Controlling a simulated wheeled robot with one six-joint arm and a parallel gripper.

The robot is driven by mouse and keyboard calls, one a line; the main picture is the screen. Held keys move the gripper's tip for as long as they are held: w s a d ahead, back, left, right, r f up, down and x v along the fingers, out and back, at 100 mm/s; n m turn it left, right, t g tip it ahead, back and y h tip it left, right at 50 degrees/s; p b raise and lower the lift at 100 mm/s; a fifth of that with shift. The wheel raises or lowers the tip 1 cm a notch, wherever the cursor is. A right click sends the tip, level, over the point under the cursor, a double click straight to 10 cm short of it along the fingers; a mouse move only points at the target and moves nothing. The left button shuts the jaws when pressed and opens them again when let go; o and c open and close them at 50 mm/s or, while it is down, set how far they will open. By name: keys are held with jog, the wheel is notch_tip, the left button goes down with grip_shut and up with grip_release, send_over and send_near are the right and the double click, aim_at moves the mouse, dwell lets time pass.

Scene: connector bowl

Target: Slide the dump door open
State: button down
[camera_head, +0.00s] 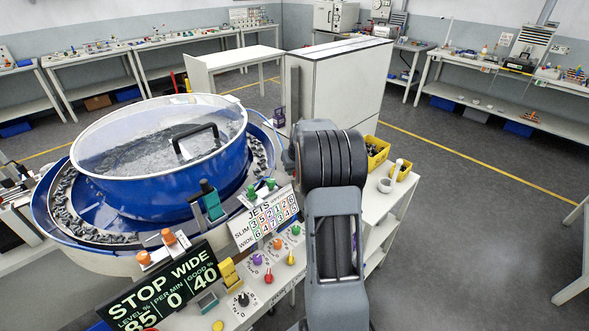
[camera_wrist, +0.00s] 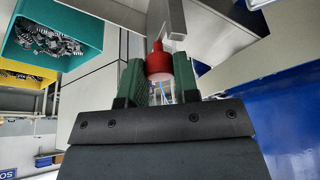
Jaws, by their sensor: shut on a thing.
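In the wrist view, my gripper (camera_wrist: 158,72) has its two green fingers shut on a red knob (camera_wrist: 158,60). The knob sits at the end of a light grey metal bar (camera_wrist: 173,18) that runs up out of the picture. I cannot make out the dump door itself or how far it stands open. In the head view my own arm hides my gripper and the knob. The blue bowl (camera_head: 165,190) with its clear lid and black handle stands at the left; grey parts lie on its outer track.
A sign panel (camera_head: 160,290) reads STOP WIDE. A control panel with coloured knobs (camera_head: 270,262) lies right of it. Yellow bins (camera_head: 377,152) stand on a side bench by my arm. The wrist view shows a teal bin (camera_wrist: 90,18) of grey parts. Open floor lies at the right.

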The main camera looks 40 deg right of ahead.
notch_tip(320, 180, up, 5)
jog(key=shift+f+p, duration=0.2)
jog(key=shift+p, duration=0.7)
jog(key=shift+f, duration=0.1)
jog(key=c, duration=0.9)
grip_release()
jog(key=shift+o, duration=0.2)
jog(key=b+v, duration=0.2)
jog(key=v, duration=1.1)
jog(key=shift+s+r, duration=0.15)
jog(key=shift+r, duration=0.2)
